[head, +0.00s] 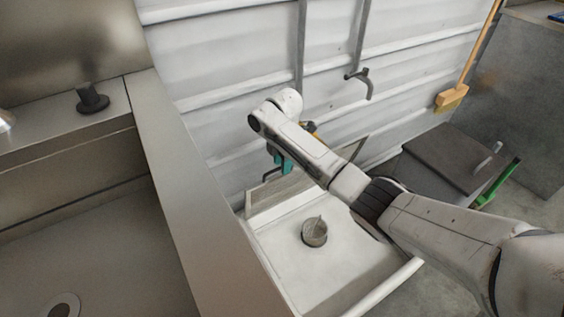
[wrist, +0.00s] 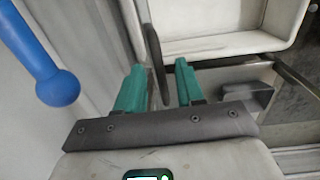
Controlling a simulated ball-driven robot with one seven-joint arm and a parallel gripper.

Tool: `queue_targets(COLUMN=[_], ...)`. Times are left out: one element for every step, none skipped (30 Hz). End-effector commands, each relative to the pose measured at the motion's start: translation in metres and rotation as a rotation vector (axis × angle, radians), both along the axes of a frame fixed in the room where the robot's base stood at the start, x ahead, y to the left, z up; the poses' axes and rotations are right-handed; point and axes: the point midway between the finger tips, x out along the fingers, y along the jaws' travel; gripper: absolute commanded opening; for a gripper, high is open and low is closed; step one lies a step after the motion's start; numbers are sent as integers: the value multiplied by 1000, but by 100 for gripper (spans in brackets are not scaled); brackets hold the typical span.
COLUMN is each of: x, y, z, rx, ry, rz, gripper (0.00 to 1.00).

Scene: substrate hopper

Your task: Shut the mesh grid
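The mesh grid (head: 290,193) stands raised at the back edge of the white hopper (head: 290,250), beside the ribbed wall. My arm hides part of it. My gripper (head: 281,163), with teal fingers, is near the grid's upper edge in the head view. In the wrist view my gripper (wrist: 160,75) is open, with a gap between its fingers. A thin dark bar (wrist: 154,50), which looks like part of the grid's edge or handle, lies between the fingers. I cannot tell whether a finger touches it. The hopper's white tray (wrist: 215,42) shows beyond.
A small round cup-like fitting (head: 314,232) sits on the hopper floor. A metal counter (head: 190,170) runs along the left. A dark lid-like box (head: 455,155) and a broom (head: 453,97) are at right. A blue ball-ended bar (wrist: 58,86) is left of my gripper.

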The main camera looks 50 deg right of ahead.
Motion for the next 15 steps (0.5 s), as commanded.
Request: queue_targets(x=[0,0,0,0,0,0,0,0,0,0,0,0,0,0,0], y=[0,0,0,0,0,0,0,0,0,0,0,0,0,0,0], z=[0,0,0,0,0,0,0,0,0,0,0,0,0,0,0], rx=[0,0,0,0,0,0,0,0,0,0,0,0,0,0,0], ry=[0,0,0,0,0,0,0,0,0,0,0,0,0,0,0], rz=[0,0,0,0,0,0,0,0,0,0,0,0,0,0,0], gripper=[33,30,26,23,20,17,14,11,7,4,1,0,0,0,0])
